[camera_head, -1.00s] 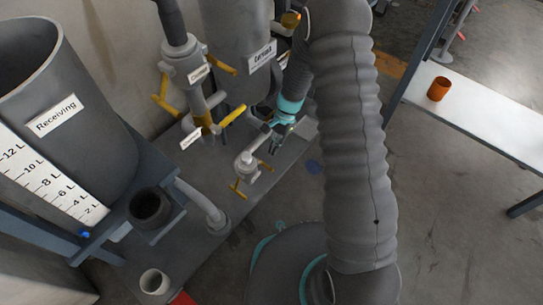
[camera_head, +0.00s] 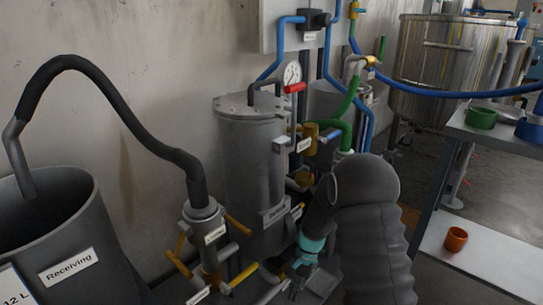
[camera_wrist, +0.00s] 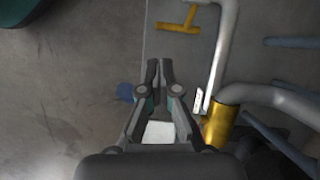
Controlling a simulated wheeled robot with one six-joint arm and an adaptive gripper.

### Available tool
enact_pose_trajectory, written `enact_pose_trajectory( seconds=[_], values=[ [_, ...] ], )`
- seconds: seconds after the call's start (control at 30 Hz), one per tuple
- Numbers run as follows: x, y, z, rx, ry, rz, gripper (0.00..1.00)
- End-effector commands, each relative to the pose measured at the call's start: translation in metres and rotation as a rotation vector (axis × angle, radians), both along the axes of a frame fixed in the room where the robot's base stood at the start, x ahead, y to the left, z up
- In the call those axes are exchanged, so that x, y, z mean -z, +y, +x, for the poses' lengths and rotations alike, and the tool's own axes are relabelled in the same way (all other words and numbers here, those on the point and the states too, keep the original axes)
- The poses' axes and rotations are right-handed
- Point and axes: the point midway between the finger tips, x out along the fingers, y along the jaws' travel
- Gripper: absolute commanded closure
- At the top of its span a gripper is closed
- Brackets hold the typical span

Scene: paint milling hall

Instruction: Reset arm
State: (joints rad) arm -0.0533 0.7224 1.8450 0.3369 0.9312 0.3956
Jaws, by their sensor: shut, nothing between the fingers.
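My gripper (camera_head: 298,279) is shut and empty. It hangs low in front of the grey labelled tank (camera_head: 251,165), beside yellow-handled valves.
A grey Receiving tank (camera_head: 65,235) stands at the left, with a black hose (camera_head: 130,115) above it. A yellow valve handle (camera_wrist: 178,27) and grey pipe (camera_wrist: 222,50) lie close to my gripper. An orange cup (camera_head: 456,239) sits on a white shelf (camera_head: 485,262) at right.

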Motion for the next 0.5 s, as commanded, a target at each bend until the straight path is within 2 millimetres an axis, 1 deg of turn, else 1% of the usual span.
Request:
enact_pose_trajectory(
  seconds=[0.03, 0.07, 0.27, 0.37, 0.47, 0.5],
  values=[
    [0.003, -0.005, -0.017, -0.055, 0.017, 0.0, 1.0],
    [-0.003, -0.008, -0.024, -0.089, 0.009, 0.0, 1.0],
    [-0.043, -0.019, -0.045, -0.211, -0.044, -0.001, 1.0],
    [-0.068, -0.025, -0.055, -0.264, -0.08, -0.005, 1.0],
    [-0.098, -0.031, -0.066, -0.318, -0.125, -0.013, 1.0],
    [-0.11, -0.034, -0.071, -0.339, -0.146, -0.017, 1.0]
  ],
)
